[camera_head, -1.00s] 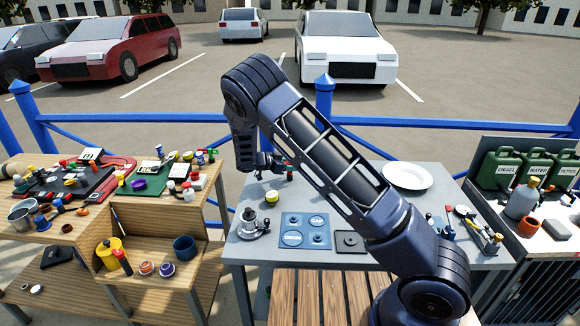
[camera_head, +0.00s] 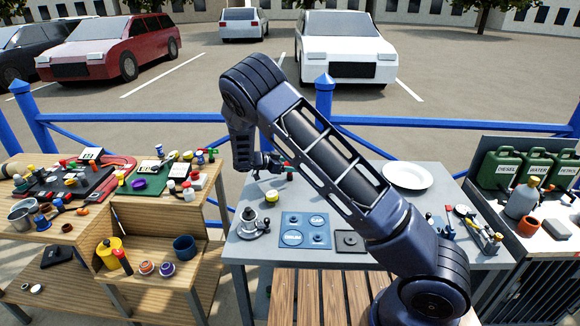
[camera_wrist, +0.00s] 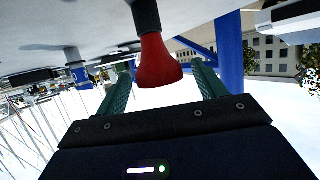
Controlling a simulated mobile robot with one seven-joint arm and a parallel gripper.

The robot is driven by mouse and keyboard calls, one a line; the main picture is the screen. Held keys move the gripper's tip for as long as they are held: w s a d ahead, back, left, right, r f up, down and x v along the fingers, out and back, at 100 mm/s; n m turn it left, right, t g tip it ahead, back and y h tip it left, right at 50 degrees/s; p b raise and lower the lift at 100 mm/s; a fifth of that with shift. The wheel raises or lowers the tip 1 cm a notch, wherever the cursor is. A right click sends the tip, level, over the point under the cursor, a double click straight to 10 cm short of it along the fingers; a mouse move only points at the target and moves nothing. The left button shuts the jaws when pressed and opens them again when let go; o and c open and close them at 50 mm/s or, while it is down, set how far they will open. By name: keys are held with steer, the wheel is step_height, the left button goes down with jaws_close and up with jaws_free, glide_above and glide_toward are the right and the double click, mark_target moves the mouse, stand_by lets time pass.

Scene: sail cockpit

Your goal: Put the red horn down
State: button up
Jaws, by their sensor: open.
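The red horn (camera_wrist: 158,65) shows large in the wrist view, with its dark narrower end running to the top edge of the picture, against the grey table. The wrist view is upside down, so the table is at the top. My gripper (camera_wrist: 160,72) is open, with one green finger on each side of the horn and a visible gap on both sides. In the head view my gripper (camera_head: 266,165) is low over the back left of the grey table (camera_head: 255,258). The horn cannot be told clearly there. The contact of its dark end with the table is cut off.
A white plate (camera_head: 406,176) lies at the table's back right. A yellow-topped jar (camera_head: 272,196), a metal pot (camera_head: 249,222) and blue pads (camera_head: 304,230) lie in front of my gripper. A blue railing (camera_head: 440,123) runs behind. A cluttered wooden bench (camera_head: 153,257) stands left.

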steer(key=v, duration=1.1)
steer(key=s+d+r+n+g+y, duration=0.1)
steer(key=s+d+r+g+y, duration=0.1)
steer(key=d+r, duration=0.6)
steer(key=s+d+r+n+g+y, duration=0.2)
steer(key=d+r, duration=0.1)
steer(key=d, duration=0.8)
steer(key=s+d+r+n+g+y, duration=0.1)
steer(key=s+d+r+g+y, duration=0.1)
steer(key=d+r, duration=0.6)
steer(key=s+d+r+n+y, duration=0.2)
steer(key=s+d, duration=0.4)
steer(key=s+d+r+n+y, duration=0.2)
steer(key=s+d+r, duration=0.1)
steer(key=s+d, duration=0.3)
steer(key=s+d+n+t+y, duration=0.1)
steer(key=s+d+n+t, duration=0.2)
steer(key=s, duration=1.1)
steer(key=shift+d+r+n, duration=0.4)
steer(key=shift+d+r, duration=0.05)
steer(key=shift+r, duration=0.05)
